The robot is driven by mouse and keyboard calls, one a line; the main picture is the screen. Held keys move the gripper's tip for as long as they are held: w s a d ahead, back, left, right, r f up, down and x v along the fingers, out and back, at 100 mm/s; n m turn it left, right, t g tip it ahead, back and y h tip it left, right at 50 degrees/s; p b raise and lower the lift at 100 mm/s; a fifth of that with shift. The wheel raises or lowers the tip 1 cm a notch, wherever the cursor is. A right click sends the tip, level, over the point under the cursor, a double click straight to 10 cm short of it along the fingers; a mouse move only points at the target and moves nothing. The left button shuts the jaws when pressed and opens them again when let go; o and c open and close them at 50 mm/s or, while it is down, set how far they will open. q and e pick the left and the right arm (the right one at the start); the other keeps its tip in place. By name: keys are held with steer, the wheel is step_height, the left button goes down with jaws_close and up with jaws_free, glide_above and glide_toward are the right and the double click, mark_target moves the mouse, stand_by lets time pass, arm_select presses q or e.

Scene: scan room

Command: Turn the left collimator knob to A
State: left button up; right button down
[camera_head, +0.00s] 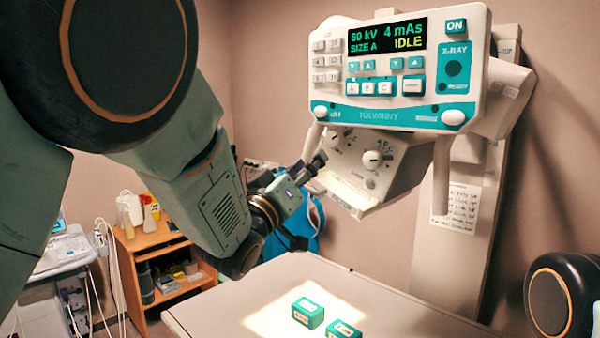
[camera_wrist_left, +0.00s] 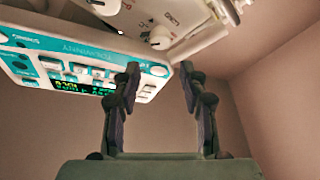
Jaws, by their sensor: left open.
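The collimator (camera_head: 405,165) hangs under the control console, with a white right knob (camera_head: 372,160) on its dial face. The left knob is hard to make out in the head view, near the handle and my gripper. In the left wrist view, which is upside down, a white knob (camera_wrist_left: 160,38), apparently the left one, shows beyond and between my fingertips. Its pointer setting is too small to read. My right gripper is not in view.
The console (camera_head: 400,117) reads 60 kV, 4 mAs, SIZE A, IDLE. A white handle (camera_head: 441,175) hangs to the right of the collimator. Two teal boxes (camera_head: 308,312) (camera_head: 343,329) lie on the lit table (camera_head: 240,285). A wooden cart (camera_head: 150,250) stands behind at left.

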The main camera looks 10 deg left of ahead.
arm_select(q)
steer(key=shift+v, duration=1.15)
